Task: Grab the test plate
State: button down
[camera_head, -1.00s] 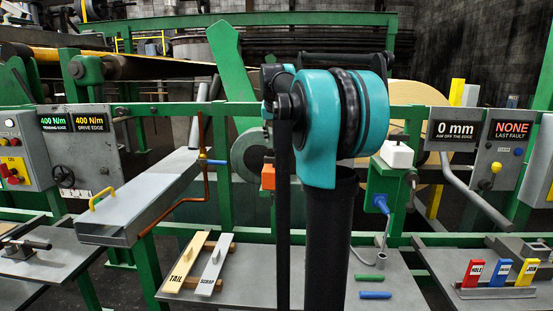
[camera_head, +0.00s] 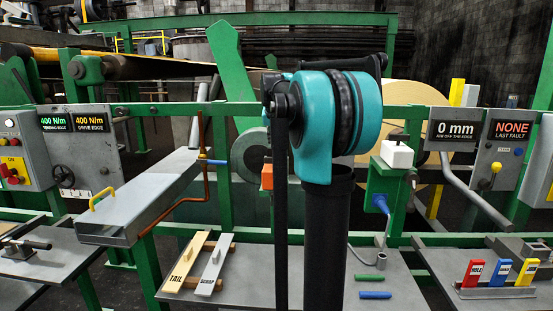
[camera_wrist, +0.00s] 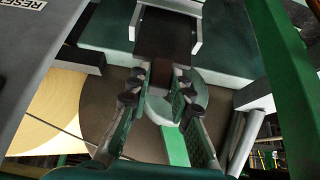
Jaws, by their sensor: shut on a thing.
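In the wrist view, my gripper (camera_wrist: 162,84) reaches up the picture with its green padded fingers on both sides of a dark brown plate's (camera_wrist: 165,38) narrow lower end. It is shut on this plate, which I take to be the test plate; no label on it shows. The plate's wide part sits between the arms of a light grey bracket (camera_wrist: 197,30). I cannot tell whether plate and bracket touch. In the head view, my arm's teal joint and black link fill the middle and hide the gripper and plate.
In the wrist view, a grey panel (camera_wrist: 30,50) lies close on the left and a green beam (camera_wrist: 285,80) on the right. In the head view, the bench holds boards marked TAIL (camera_head: 186,262) and SCRAP (camera_head: 213,264). A grey chute (camera_head: 140,205) stands left.

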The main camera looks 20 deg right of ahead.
jog(key=shift+r, duration=0.1)
dwell(0.3)
jog(key=shift+r, duration=0.75)
jog(key=shift+s+a+f, duration=0.1)
jog(key=shift+s, duration=0.15)
